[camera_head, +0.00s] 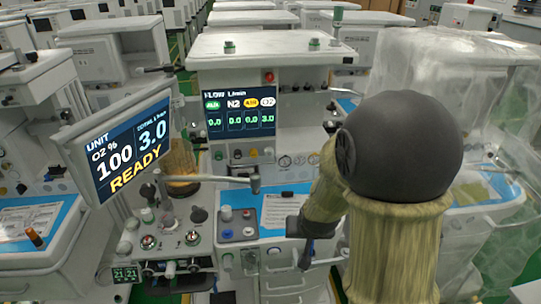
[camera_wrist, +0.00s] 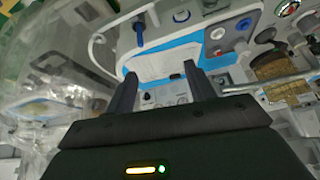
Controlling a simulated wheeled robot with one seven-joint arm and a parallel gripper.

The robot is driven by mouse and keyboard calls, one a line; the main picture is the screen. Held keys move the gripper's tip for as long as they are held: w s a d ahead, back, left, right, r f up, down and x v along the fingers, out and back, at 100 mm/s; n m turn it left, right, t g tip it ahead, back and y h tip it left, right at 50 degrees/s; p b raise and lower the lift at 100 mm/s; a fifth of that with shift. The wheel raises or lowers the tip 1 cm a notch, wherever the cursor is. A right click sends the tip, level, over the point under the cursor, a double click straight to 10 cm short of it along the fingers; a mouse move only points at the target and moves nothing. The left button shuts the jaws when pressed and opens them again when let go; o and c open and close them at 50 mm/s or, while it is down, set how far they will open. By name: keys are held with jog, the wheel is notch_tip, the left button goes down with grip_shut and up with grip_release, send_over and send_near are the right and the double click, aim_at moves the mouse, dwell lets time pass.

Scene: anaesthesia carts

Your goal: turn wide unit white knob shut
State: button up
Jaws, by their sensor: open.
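The wide unit is the white cart in the middle of the head view, with a flow screen (camera_head: 239,112). A row of small knobs sits under the screen; the one at its right end looks pale (camera_head: 268,152). Another white knob (camera_head: 227,212) stands on a grey block with blue and red knobs; a white knob also shows in the wrist view (camera_wrist: 217,33). I cannot tell which one is meant. My gripper (camera_head: 306,256) is low in front of the cart, right of the block. In the wrist view my gripper (camera_wrist: 163,82) is open, with nothing between its fingers.
A tilted monitor (camera_head: 125,148) reading READY juts out at the left. A hose arm (camera_head: 225,180) crosses in front of the cart. A blue-edged worktop with a white sheet (camera_head: 285,211) lies behind my gripper. A plastic-covered cart (camera_head: 490,140) stands close on the right.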

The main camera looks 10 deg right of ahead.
jog(key=w+d+f+t+h, duration=0.1)
jog(key=w+f+t+h, duration=0.15)
jog(key=w+t, duration=0.9)
jog(key=w+a+n+y, duration=0.2)
jog(key=w+a, duration=0.3)
jog(key=w, duration=0.4)
jog(key=shift+w+r+t+y+p, duration=0.25)
jog(key=shift+r+t+y+p, duration=0.1)
jog(key=shift+r+y+p, duration=0.15)
jog(key=shift+w, duration=0.1)
jog(key=p, duration=0.5)
send_near(270, 154)
jog(key=w, duration=0.9)
jog(key=c, duration=1)
